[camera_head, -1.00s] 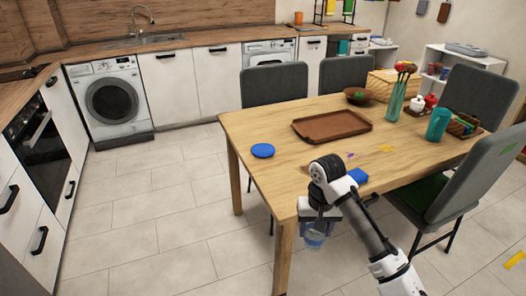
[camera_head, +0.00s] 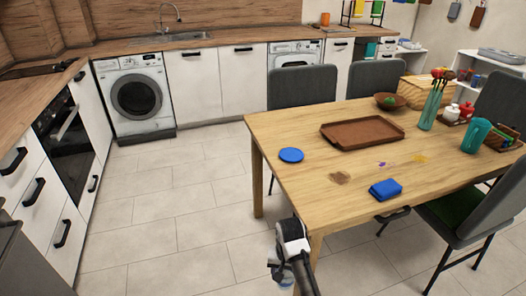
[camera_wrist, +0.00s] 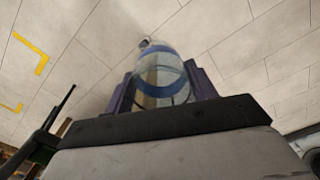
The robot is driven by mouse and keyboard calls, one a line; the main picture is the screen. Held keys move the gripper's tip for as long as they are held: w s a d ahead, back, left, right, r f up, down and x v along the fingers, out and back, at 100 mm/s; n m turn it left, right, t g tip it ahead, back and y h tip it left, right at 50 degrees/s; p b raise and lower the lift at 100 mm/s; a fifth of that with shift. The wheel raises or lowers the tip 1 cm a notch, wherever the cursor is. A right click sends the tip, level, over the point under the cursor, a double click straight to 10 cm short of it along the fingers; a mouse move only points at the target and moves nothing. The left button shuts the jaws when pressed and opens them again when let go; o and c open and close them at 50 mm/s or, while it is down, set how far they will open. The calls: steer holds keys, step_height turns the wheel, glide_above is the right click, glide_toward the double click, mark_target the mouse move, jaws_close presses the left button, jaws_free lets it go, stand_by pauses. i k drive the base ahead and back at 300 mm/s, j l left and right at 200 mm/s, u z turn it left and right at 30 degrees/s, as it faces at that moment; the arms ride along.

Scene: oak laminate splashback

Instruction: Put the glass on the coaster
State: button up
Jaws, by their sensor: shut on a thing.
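The glass (camera_wrist: 160,75) is clear with blue bands and sits between the two purple-grey fingers of my gripper (camera_wrist: 162,88) in the wrist view. My gripper is shut on it. In the head view my gripper (camera_head: 282,272) is low at the bottom, beside the near left table corner, over the floor; the glass is mostly hidden there. My gripper is nearer to the camera than the coaster and below the tabletop.
A teal cup (camera_head: 475,135) and vase (camera_head: 431,108) stand farther right. Floor left of the table is clear.

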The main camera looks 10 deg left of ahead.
mark_target(291, 153)
steer(key=i+j+u, duration=0.1)
steer(key=u, duration=0.35)
steer(key=i+j+u, duration=0.1)
steer(key=u, duration=0.3)
steer(key=i+u, duration=0.15)
steer(key=u, duration=0.3)
steer(key=i+u, duration=0.15)
steer(key=u, duration=0.25)
steer(key=i+z, duration=0.15)
steer(key=z, duration=0.15)
steer(key=i+j+z, duration=0.1)
steer(key=z, duration=0.25)
steer(key=j+z, duration=0.1)
steer(key=z, duration=0.35)
steer(key=i+j+z, duration=0.1)
steer(key=z, duration=0.4)
steer(key=j+z, duration=0.1)
steer(key=z, duration=0.35)
steer(key=i+j, duration=0.05)
